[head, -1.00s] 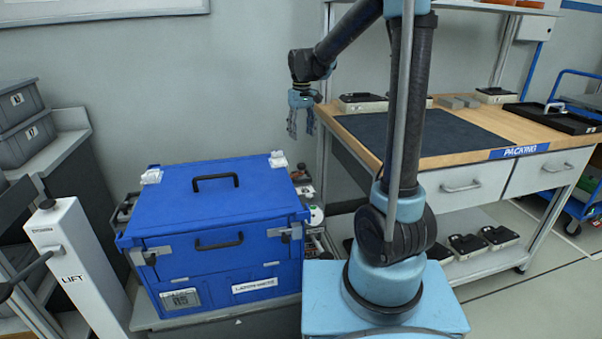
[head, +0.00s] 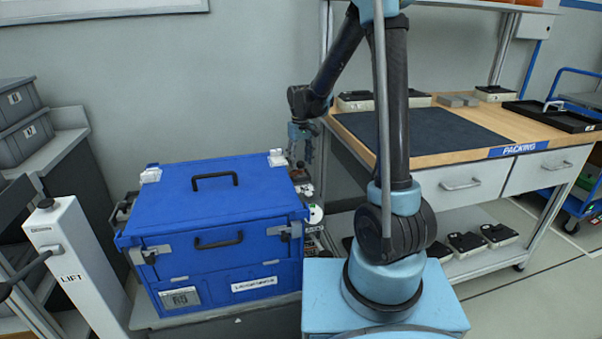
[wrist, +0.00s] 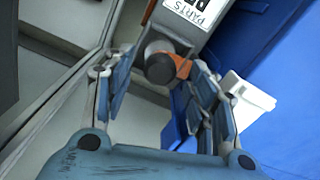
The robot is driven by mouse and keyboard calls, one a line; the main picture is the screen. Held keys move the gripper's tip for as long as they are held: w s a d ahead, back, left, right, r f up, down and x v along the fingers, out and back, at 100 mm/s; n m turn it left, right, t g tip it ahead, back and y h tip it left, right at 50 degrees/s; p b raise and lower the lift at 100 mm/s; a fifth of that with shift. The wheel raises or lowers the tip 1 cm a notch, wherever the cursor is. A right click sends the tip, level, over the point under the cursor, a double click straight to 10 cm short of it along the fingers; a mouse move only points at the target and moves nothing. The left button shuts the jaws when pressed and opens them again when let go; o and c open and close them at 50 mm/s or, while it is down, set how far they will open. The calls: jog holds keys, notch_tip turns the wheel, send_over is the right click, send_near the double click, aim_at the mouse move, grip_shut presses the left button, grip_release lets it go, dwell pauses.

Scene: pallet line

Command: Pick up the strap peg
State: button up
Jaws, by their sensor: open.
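My gripper (head: 301,148) is open, pointing down beside the back right corner of the blue case in the head view. In the wrist view its two blue fingers (wrist: 165,68) are spread apart. Beyond and between them shows a dark, round-ended piece (wrist: 159,64) with an orange part beside it. This may be the strap peg, but I cannot tell for sure. I see no finger closed on it. In the head view the small things behind the case are partly hidden by the case and gripper.
The blue case (head: 215,205) stands close to my gripper; its white corner piece (wrist: 250,100) is near the right finger. A bin labelled PARTS (wrist: 197,12) lies beyond the fingers. The packing bench (head: 440,160) stands to the right, a lift post (head: 75,260) to the left.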

aim_at(301, 170)
jog(key=shift+f, duration=1.45)
grip_shut()
